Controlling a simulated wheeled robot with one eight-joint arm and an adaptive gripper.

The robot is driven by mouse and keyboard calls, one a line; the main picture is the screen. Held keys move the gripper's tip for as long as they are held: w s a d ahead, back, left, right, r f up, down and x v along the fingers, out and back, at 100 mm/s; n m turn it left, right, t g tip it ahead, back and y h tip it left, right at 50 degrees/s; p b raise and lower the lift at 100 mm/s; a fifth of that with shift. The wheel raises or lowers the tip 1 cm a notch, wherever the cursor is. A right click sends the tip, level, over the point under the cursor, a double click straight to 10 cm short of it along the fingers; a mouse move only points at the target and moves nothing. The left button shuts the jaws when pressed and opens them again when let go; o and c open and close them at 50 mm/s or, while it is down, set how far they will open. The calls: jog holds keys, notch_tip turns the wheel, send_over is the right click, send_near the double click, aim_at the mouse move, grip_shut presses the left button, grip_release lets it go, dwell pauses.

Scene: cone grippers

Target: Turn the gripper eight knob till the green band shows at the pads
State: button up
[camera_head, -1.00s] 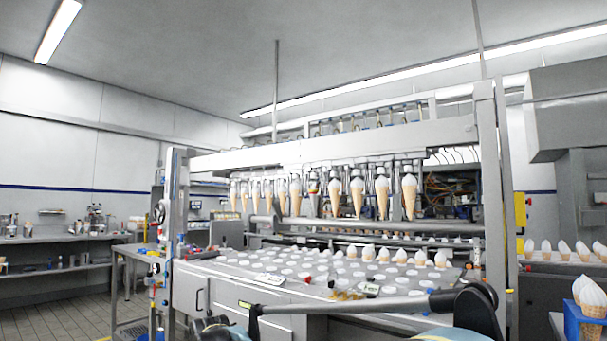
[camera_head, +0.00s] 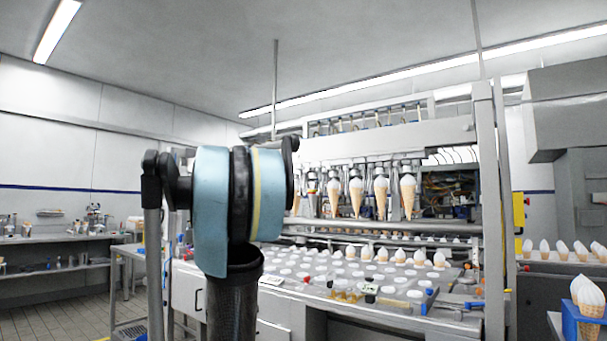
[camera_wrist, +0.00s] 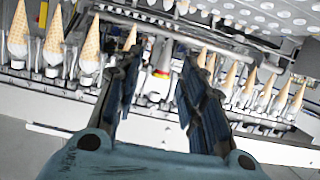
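A row of cone grippers hangs from the machine's beam, most holding a cone. One without a cone (camera_head: 313,188) shows in the head view, left of the nearest cones. In the wrist view a coneless gripper unit (camera_wrist: 159,84) shows between my fingertips, with red and yellow bands around it and a pale lower body. I cannot make out a green band or read which number it is. My gripper (camera_wrist: 161,62) is open, its two dark fingers on either side of that unit in the picture. I cannot tell the gap in depth. My arm hides the gripper in the head view.
Cones (camera_wrist: 53,40) hang close on both sides of my fingers in the wrist view. A steel post (camera_head: 490,200) stands at right.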

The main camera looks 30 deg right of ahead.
jog(key=w+d+r+m+t+h, duration=0.1)
jog(key=w+d+r+h, duration=0.15)
jog(key=r, duration=0.45)
jog(key=w+d+r+m+t+h, duration=0.1)
jog(key=w+d+r, duration=0.25)
jog(key=r, duration=0.35)
send_near(307, 169)
jog(key=shift+y, duration=0.25)
jog(key=x, duration=0.8)
jog(key=shift+d+r, duration=0.1)
jog(key=shift+d, duration=0.15)
grip_shut()
